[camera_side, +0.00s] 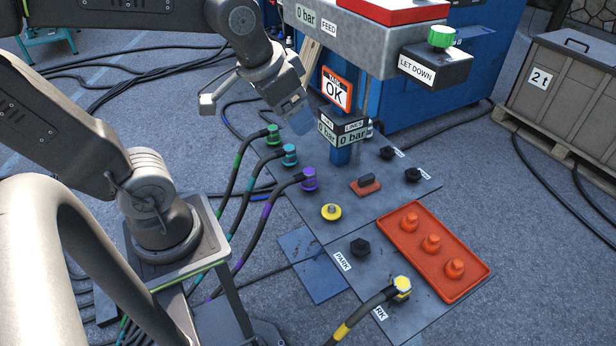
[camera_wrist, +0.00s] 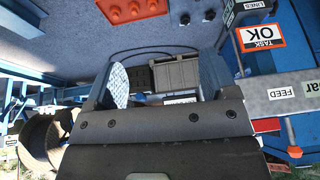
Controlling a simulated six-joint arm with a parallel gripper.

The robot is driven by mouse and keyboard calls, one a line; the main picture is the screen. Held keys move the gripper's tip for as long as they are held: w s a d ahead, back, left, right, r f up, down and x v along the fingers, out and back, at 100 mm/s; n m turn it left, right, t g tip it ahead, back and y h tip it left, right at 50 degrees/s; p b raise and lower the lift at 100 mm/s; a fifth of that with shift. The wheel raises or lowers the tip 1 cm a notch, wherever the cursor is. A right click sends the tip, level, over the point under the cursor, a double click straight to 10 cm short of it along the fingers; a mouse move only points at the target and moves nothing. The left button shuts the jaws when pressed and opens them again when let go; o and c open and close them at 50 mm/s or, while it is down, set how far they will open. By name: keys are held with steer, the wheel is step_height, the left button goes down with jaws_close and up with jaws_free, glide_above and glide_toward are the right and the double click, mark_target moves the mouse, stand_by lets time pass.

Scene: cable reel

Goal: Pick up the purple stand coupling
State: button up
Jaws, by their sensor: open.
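The purple stand coupling (camera_side: 309,179) sits on the grey plate in the side view, at the end of a black hose with a purple band. It is the nearest of a row with a teal coupling (camera_side: 290,155) and a green coupling (camera_side: 273,134). My gripper (camera_side: 300,121) is up in the air beyond the purple coupling, in front of the line gauge post. In the wrist view my gripper (camera_wrist: 165,80) is open, its two fingers wide apart with nothing between them. The purple coupling does not show in the wrist view.
A yellow fitting (camera_side: 331,212) and a red-topped block (camera_side: 366,185) are near the purple coupling. An orange tray (camera_side: 468,282) with orange caps lies at right. Hoses run left.

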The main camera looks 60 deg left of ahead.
steer(key=w+a+f+g, duration=0.2)
steer(key=w+a+f, duration=0.3)
steer(key=w+a, duration=0.5)
steer(key=g, duration=0.3)
glide_above(308, 171)
steer(key=d, duration=0.1)
step_height(308, 171, down, 24)
steer(key=f, duration=0.9)
steer(key=shift+w+a+f, duration=0.15)
steer(key=shift+w+a, duration=0.1)
steer(key=shift+a, duration=0.05)
steer(key=shift+s+a+f, duration=0.1)
steer(key=shift+s+f, duration=0.1)
steer(key=shift+f, duration=1.4)
steer(key=shift+s+f, duration=0.15)
steer(key=shift+f, duration=1.4)
steer(key=shift+c, duration=0.4)
steer(key=c, duration=1)
